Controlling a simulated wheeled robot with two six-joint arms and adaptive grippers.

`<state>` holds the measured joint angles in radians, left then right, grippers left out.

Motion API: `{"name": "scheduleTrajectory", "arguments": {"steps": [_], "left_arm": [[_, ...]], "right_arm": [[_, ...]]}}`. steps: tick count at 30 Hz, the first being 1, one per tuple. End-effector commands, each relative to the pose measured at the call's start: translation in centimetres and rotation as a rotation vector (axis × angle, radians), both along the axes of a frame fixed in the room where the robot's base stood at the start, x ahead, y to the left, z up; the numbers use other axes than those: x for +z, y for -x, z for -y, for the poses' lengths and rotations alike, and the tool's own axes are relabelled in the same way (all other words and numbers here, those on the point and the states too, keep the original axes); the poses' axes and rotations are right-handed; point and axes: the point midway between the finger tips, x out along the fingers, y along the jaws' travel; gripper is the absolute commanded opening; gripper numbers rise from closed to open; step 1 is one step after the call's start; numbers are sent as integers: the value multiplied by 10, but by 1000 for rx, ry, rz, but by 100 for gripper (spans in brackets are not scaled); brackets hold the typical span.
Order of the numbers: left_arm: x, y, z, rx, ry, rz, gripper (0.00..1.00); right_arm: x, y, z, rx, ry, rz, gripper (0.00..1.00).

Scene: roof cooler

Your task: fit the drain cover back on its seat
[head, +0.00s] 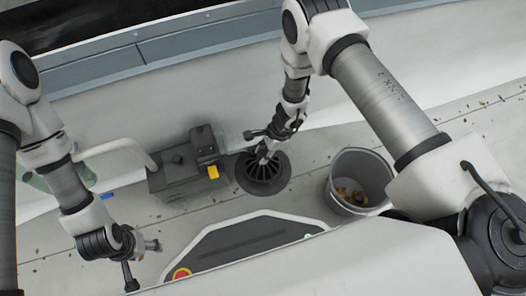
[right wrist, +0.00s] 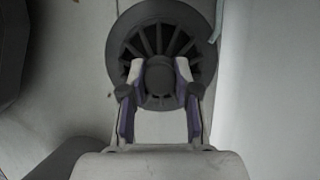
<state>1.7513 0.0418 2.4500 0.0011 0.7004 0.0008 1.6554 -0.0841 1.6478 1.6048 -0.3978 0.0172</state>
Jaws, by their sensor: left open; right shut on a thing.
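The drain cover (head: 263,168) is a dark round slotted piece with a central knob, in the middle of the head view. It lies over a grey round seat (head: 273,187), whose rim shows around it. I cannot tell whether the cover is fully seated. My right gripper (head: 265,150) is above the cover and shut on its knob. In the right wrist view both fingers (right wrist: 155,75) flank the knob of the cover (right wrist: 160,42). My left gripper (head: 141,262) is open and empty at the lower left, away from the cover.
A dark pump-like box (head: 180,168) with a yellow part and a pale pipe (head: 118,146) stands just left of the cover. A grey bucket (head: 358,182) with brown debris stands to the right. Small debris lies scattered on the light roof. A wall runs behind.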

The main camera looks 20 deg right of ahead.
Motion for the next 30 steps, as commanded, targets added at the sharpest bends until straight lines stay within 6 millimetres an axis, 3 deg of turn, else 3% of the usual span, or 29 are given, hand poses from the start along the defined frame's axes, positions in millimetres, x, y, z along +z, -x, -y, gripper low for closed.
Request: {"name": "scheduleTrajectory", "arguments": {"steps": [30], "left_arm": [[0, -1, 0, 1, 0, 1, 65]], "right_arm": [[-4, 0, 3, 0, 0, 1, 0]]}}
